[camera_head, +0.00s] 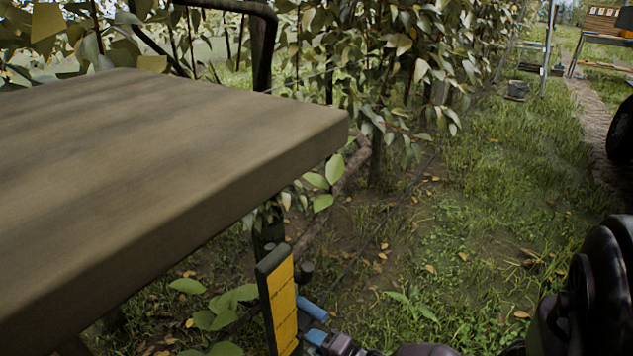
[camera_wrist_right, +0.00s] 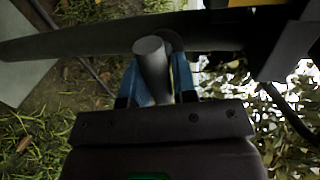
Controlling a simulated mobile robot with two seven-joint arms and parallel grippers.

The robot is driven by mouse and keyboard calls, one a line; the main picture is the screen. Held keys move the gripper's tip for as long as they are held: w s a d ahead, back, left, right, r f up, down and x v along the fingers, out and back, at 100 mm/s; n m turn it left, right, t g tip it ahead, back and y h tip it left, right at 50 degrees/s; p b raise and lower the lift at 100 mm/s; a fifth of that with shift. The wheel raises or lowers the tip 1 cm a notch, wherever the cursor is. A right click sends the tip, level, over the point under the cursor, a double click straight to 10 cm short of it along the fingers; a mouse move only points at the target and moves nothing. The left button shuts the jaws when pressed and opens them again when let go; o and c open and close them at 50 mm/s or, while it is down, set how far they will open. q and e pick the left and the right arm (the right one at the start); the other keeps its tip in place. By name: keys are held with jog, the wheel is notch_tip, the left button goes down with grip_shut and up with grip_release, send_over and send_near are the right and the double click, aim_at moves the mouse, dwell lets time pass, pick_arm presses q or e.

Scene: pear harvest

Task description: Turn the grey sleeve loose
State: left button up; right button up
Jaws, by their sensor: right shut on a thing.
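My right gripper (camera_head: 311,307) is low in the head view, below the front corner of the wooden board, beside a yellow-faced dark plate (camera_head: 282,302). In the right wrist view its blue fingers (camera_wrist_right: 160,82) stand on either side of a grey cylindrical sleeve (camera_wrist_right: 151,58) and are shut on it. The sleeve's round end faces the camera, and a long dark grey bar (camera_wrist_right: 80,40) passes behind it. In the head view I cannot make out the sleeve clearly; a small dark round part (camera_head: 304,271) shows above the fingers. My left gripper is not in view.
A thick wooden board (camera_head: 150,150) fills the left of the head view, above the right gripper. Leafy trees stand behind it. Grass (camera_head: 480,200) lies open to the right. A table (camera_head: 600,39) and a dark wheel (camera_head: 621,130) are at the far right.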

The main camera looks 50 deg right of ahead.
jog(key=shift+d, duration=0.1)
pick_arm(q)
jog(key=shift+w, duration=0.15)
pick_arm(e)
jog(key=o, duration=0.9)
jog(key=shift+c, duration=0.2)
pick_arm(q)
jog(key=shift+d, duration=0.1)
pick_arm(e)
jog(key=shift+s, duration=0.1)
jog(key=shift+s, duration=0.2)
pick_arm(q)
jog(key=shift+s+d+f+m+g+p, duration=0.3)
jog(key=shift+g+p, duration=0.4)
jog(key=shift+p, duration=0.65)
pick_arm(e)
jog(key=a+v, duration=0.1)
jog(key=v, duration=0.9)
jog(key=shift+d, duration=0.4)
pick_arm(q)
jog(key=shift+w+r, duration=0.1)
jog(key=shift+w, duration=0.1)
pick_arm(e)
jog(key=shift+s+r, duration=0.1)
